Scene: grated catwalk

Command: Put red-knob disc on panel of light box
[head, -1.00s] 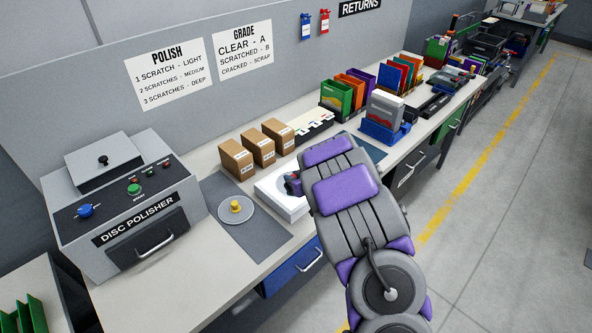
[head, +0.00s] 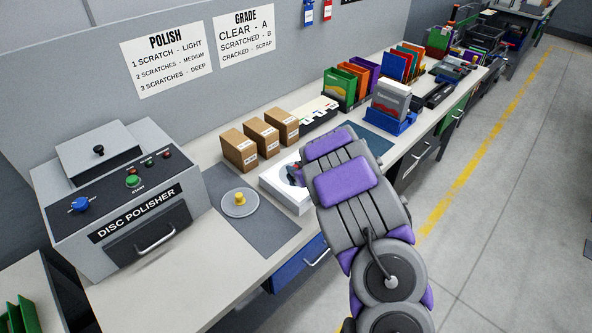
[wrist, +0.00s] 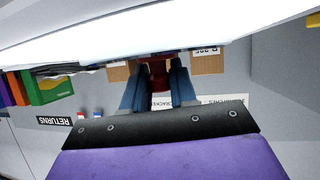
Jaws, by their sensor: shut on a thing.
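The light box (head: 289,194) is a low white box on the bench, beside a grey mat. It is partly hidden by my arm. My gripper (wrist: 156,88) is shut on the red knob (wrist: 158,75) of the disc in the wrist view. In the head view my gripper (head: 297,175) is over the light box, mostly hidden behind my wrist. The bright white panel (wrist: 150,38) fills the top of the wrist view, close to the knob. The disc under the knob is hard to make out, and I cannot tell if it touches the panel.
A grey disc with a yellow knob (head: 240,198) lies on the grey mat (head: 262,236). The disc polisher (head: 125,205) stands left. Several cardboard boxes (head: 240,150) stand behind the light box. A blue stand (head: 392,122) holds a grey box further right.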

